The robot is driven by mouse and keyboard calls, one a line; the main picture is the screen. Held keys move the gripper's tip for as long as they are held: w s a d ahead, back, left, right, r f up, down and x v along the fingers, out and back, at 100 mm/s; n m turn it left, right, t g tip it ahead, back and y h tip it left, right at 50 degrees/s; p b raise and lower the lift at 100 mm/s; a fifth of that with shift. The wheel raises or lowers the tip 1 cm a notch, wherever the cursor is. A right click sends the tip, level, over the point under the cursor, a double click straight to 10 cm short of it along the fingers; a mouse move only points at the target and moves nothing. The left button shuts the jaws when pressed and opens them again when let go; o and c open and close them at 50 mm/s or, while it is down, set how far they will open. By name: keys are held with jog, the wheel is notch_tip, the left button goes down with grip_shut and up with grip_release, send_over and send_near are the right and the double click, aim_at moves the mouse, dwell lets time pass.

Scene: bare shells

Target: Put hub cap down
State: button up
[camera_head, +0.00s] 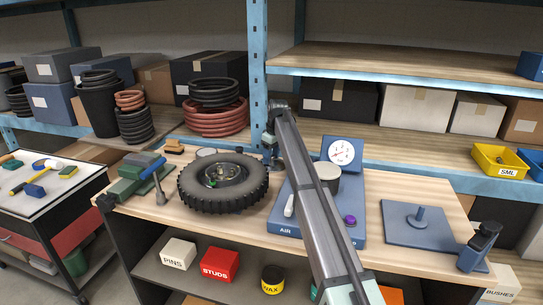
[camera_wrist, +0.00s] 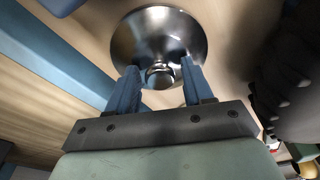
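The hub cap (camera_wrist: 157,30) is a shiny round metal dome with a small knob in its middle, straight ahead of my gripper in the wrist view. My gripper (camera_wrist: 160,75) has its two blue fingers apart, one on each side of the knob, with gaps visible between. The hub cap appears to lie against the wooden surface, though its contact is not clear. In the head view my gripper (camera_head: 271,148) is low over the workbench (camera_head: 375,240), just right of and behind the wheel (camera_head: 224,183). I cannot make out the hub cap clearly there.
A blue air station with a gauge (camera_head: 342,152) and a grey cylinder stands right of my gripper. A green vise (camera_head: 135,175) is left of the wheel. A blue plate with a peg (camera_head: 420,222) lies at the right. A blue shelf post (camera_head: 258,70) rises behind.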

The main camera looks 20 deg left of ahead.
aim_at(275, 163)
jog(key=shift+o, duration=0.5)
notch_tip(275, 163, up, 12)
jog(key=d, duration=0.1)
jog(key=shift+s+d, duration=0.35)
jog(key=shift+r, duration=0.1)
